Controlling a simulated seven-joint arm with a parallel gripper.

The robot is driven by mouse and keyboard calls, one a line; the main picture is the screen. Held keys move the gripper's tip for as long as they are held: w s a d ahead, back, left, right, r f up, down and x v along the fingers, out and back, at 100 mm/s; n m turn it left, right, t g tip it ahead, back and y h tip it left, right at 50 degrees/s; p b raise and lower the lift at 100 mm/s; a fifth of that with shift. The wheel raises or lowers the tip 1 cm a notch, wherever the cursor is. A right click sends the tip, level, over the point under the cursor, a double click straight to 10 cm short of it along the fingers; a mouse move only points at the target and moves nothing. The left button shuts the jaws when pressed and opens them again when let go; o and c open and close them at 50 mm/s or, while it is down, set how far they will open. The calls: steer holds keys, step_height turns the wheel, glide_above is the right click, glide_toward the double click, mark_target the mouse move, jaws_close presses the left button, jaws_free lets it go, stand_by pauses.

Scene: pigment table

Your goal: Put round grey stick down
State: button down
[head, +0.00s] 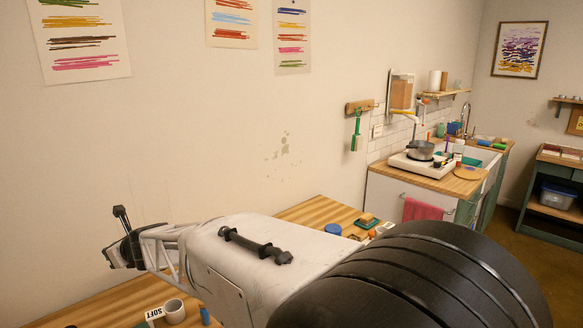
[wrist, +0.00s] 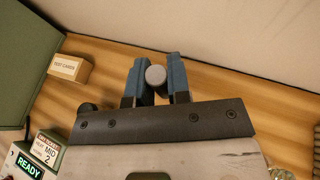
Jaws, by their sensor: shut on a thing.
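In the wrist view my gripper (wrist: 158,76) is shut on the round grey stick (wrist: 155,75). The stick shows end-on as a light grey disc between the two blue finger pads. The wooden tabletop (wrist: 215,83) lies behind it in that view. I cannot tell whether the stick touches the table. In the head view my arm covers much of the table, and the stick cannot be made out there.
A "TEST CARDS" box (wrist: 69,68) stands left of the gripper, by a green panel (wrist: 25,55). A "READY" device (wrist: 27,165) and a "MID 2" block (wrist: 46,148) are at lower left. A white cup (head: 174,311) and a "SOFT" label (head: 154,314) are in front of my arm.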

steer(key=w+d+r+m+t+h, duration=0.2)
steer(key=w+d+m+t+h, duration=0.1)
steer(key=d, duration=0.7)
steer(key=shift+w+d+m+t+h, duration=0.4)
steer(key=shift+w+m+t, duration=0.4)
steer(key=shift+m+t, duration=0.55)
steer(key=shift+r, duration=0.1)
steer(key=w+d+m+t+h, duration=0.15)
steer(key=w+d, duration=0.45)
steer(key=d, duration=0.8)
steer(key=w+d+m+h, duration=0.3)
steer(key=w+d, duration=0.4)
steer(key=d, duration=0.6)
steer(key=w+d+m+t+h, duration=0.15)
steer(key=w+d, duration=0.45)
steer(key=d, duration=0.8)
steer(key=w+d+m+h, duration=0.1)
steer(key=d+m+h, duration=0.1)
steer(key=d, duration=1.3)
steer(key=shift+w+h, duration=0.25)
steer(key=shift+h, duration=0.15)
